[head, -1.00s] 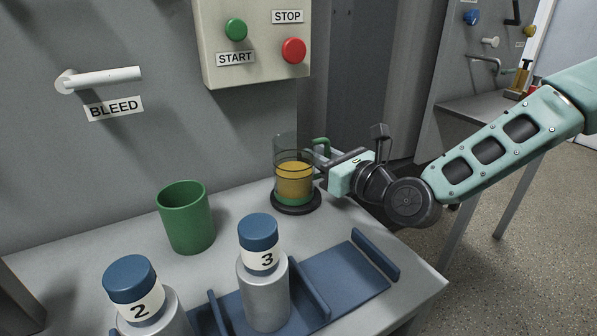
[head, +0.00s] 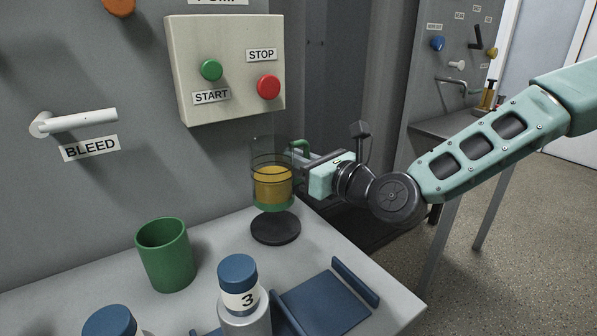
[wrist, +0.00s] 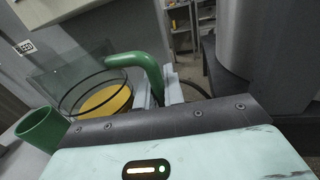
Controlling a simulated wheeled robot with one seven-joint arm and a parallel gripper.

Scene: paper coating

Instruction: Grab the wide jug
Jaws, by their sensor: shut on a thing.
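The wide jug (head: 272,185) is a clear, wide vessel with dark rings, a green base and a green handle, part filled with yellow-orange liquid. It hangs upright in the air above a round black pad (head: 275,228) on the bench. My gripper (head: 303,166) comes from the right and is shut on the jug's green handle. In the wrist view the jug (wrist: 85,92) is at the left, and its handle (wrist: 148,62) passes down between the pale fingers (wrist: 160,92). The lower part of the handle is hidden by my gripper's body.
A green cup (head: 166,258) stands left on the bench. Bottle 3 (head: 240,295) and another blue-capped bottle (head: 112,322) stand in front, beside a blue rack (head: 325,303). A START/STOP box (head: 232,70) and BLEED lever (head: 80,122) are on the wall behind.

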